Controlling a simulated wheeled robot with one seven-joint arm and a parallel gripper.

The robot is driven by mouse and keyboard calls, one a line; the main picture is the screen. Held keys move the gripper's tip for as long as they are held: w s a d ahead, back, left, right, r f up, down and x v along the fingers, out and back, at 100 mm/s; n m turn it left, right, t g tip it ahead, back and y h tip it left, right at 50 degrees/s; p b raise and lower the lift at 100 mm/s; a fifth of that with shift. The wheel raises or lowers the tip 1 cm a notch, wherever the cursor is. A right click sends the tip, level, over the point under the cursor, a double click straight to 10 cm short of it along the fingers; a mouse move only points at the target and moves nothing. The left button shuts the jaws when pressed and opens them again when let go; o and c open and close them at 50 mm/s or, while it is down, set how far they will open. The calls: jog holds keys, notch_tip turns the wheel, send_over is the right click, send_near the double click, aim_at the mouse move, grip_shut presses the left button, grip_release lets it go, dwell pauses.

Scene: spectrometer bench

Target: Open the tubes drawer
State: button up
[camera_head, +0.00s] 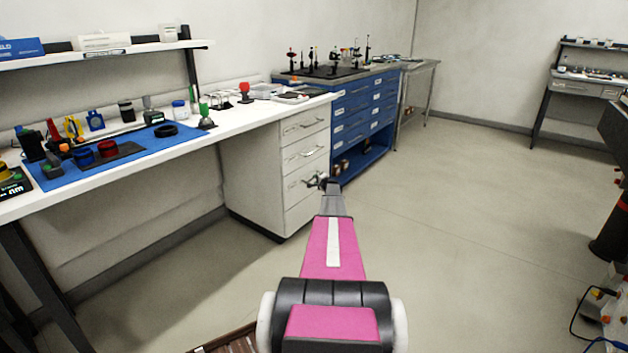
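A white drawer unit (259,179) stands under the right end of the white bench. All three look shut. I cannot read any label that marks the tubes drawer. My arm reaches forward from the bottom of the picture. My gripper (316,181) appears small in front of the bottom drawer, near its handle. Whether it touches the handle, and whether its fingers are apart, I cannot tell.
A blue cabinet (350,125) with several drawers stands just behind the white unit. The white bench (210,135) holds a blue mat (60,178) with tools and jars. A dark machine (612,220) stands at the right edge.

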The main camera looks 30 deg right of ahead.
jog(key=w, duration=0.3)
jog(key=shift+w+f, duration=0.3)
jog(key=shift+f, duration=0.05)
grip_shut()
jog(key=shift+s, duration=0.15)
jog(key=s+d, duration=0.5)
jog(key=s, duration=0.9)
jog(key=s+d, duration=0.6)
jog(key=s, duration=0.8)
jog(key=s+d, duration=0.6)
jog(key=s, duration=0.7)
jog(key=shift+s+d, duration=0.15)
jog(key=shift+s, duration=0.25)
grip_release()
